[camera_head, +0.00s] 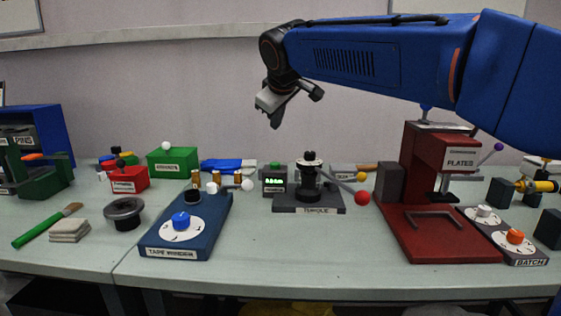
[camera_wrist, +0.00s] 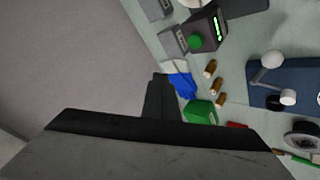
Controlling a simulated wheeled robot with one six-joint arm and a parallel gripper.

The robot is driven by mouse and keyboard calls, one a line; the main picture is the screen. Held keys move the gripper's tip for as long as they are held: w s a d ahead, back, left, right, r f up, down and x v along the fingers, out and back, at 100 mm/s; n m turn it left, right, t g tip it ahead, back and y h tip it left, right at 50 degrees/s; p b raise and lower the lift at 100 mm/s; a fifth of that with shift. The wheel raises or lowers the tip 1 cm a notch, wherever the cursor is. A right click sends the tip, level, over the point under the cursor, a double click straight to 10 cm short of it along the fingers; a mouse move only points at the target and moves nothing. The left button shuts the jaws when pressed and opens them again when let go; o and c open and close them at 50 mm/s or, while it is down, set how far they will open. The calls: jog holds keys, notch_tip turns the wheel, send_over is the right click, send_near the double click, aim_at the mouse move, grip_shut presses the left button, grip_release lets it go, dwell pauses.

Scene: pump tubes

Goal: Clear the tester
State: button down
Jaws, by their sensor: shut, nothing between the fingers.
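No label in view clearly reads as tester. A small dark box with a lit green display (camera_head: 275,180) stands at the back middle of the bench; its label is too small to read. In the wrist view the box (camera_wrist: 207,32) has a green round part at one end. Beside it in the head view is a dark stand labelled TORQUE (camera_head: 308,205), with a black post and a red-tipped lever. My gripper (camera_head: 275,121) is shut and empty, high above the bench, up and slightly left of these devices. It also shows in the wrist view (camera_wrist: 162,82).
A blue tape winder (camera_head: 165,240) is at front middle. A green box (camera_head: 172,161), a red box (camera_head: 125,180), blue cloth and brown-capped tubes are at back left.

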aim_at(276, 165)
jog(key=shift+w+a, duration=0.1)
dwell(0.3)
jog(key=shift+f, duration=4.35)
jog(key=shift+f, duration=0.15)
jog(key=shift+f, duration=0.3)
jog(key=shift+f, duration=0.6)
jog(key=shift+r, duration=1.05)
